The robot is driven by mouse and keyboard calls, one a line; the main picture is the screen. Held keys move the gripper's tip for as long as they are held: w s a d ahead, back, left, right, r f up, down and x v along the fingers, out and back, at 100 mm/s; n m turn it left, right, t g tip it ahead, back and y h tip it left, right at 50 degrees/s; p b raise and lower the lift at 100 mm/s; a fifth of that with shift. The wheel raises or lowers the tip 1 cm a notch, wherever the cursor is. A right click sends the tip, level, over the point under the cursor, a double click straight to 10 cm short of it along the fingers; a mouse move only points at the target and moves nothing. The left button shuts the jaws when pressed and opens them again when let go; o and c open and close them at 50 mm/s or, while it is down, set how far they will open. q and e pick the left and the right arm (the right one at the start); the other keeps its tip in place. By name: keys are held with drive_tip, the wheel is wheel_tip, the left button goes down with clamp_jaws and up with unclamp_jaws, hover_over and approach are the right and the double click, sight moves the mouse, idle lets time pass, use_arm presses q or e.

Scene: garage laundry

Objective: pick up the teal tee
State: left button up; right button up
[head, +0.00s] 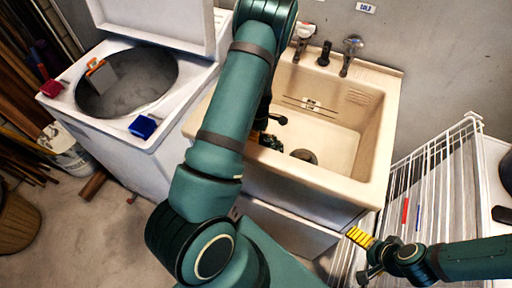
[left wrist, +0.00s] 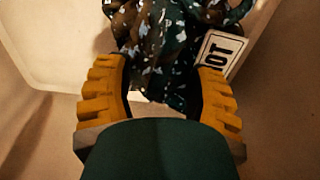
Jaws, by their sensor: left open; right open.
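A crumpled dark teal cloth with white flecks and brown patches, apparently the teal tee, shows in the left wrist view (left wrist: 165,55). It lies in the beige sink (head: 372,150). In the head view only a small dark part of it (head: 271,142) shows beside my left arm. My left gripper (left wrist: 161,68) is open, with one yellow finger on each side of the cloth's near end; contact is unclear. In the head view the left gripper is mostly hidden behind my arm. My right gripper (head: 366,250) is open and empty beside the drying rack, right of the sink.
Taps (head: 350,52) stand along the sink's back edge, and a drain (head: 304,156) is in its floor. A "HOT" label (left wrist: 221,53) lies beside the cloth. A white washer (head: 110,147) with its lid up stands left; a white wire rack (head: 440,165) stands right.

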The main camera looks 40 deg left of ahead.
use_arm(q)
drive_tip(key=shift+r, duration=0.1)
drive_tip(key=shift+c, duration=0.4)
clamp_jaws()
